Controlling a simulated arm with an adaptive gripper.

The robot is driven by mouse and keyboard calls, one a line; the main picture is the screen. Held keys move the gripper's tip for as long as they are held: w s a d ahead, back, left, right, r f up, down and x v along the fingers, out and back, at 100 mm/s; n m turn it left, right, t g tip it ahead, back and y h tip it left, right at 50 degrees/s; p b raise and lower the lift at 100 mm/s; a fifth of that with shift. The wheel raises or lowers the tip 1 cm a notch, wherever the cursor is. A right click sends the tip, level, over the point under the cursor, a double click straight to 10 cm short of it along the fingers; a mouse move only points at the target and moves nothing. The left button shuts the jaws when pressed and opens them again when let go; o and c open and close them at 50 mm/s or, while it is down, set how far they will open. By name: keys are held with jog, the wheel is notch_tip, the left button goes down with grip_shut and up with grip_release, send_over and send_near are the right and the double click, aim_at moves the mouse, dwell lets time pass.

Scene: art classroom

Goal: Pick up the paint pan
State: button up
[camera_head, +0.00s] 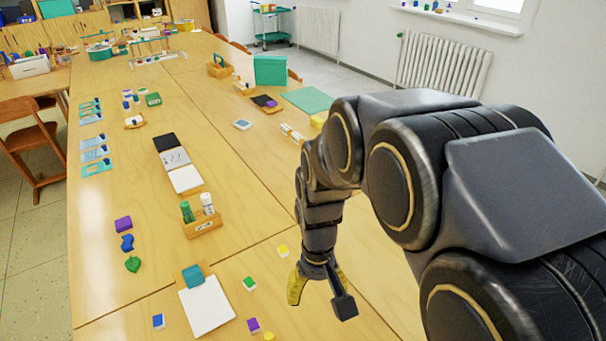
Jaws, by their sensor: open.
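Several small paint pans, white with coloured tops, lie apart on the near part of the wooden table. They are a yellow pan (282,251), a green pan (249,284), a purple pan (254,326), a blue pan (158,321) and another yellow pan (268,337) at the bottom edge. I cannot tell which one the task means. My gripper (320,298) points down over the table, to the right of the green pan and to the lower right of the upper yellow pan. Its fingers are spread and nothing shows between them.
A white pad with a teal block (208,306) lies left of my gripper. A wooden holder with bottles (202,226) stands behind it. Purple, blue and green pieces (126,243) lie at the left. The wooden table (110,290) has bare room around them.

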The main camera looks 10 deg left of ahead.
jog(key=w+a+f+n, duration=0.2)
jog(key=a+f, duration=0.4)
jog(key=a, duration=0.1)
jog(key=n, duration=0.1)
send_over(253, 324)
jog(key=shift+t, duration=0.3)
notch_tip(253, 324, down, 7)
jog(key=shift+s+a+f, duration=0.1)
jog(key=shift+a, duration=0.05)
jog(key=shift+a+f, duration=0.2)
jog(key=shift+f, duration=0.55)
jog(key=f, duration=0.6)
jog(key=shift+d+f, duration=0.3)
jog(key=c, duration=1)
jog(key=shift+o, duration=0.2)
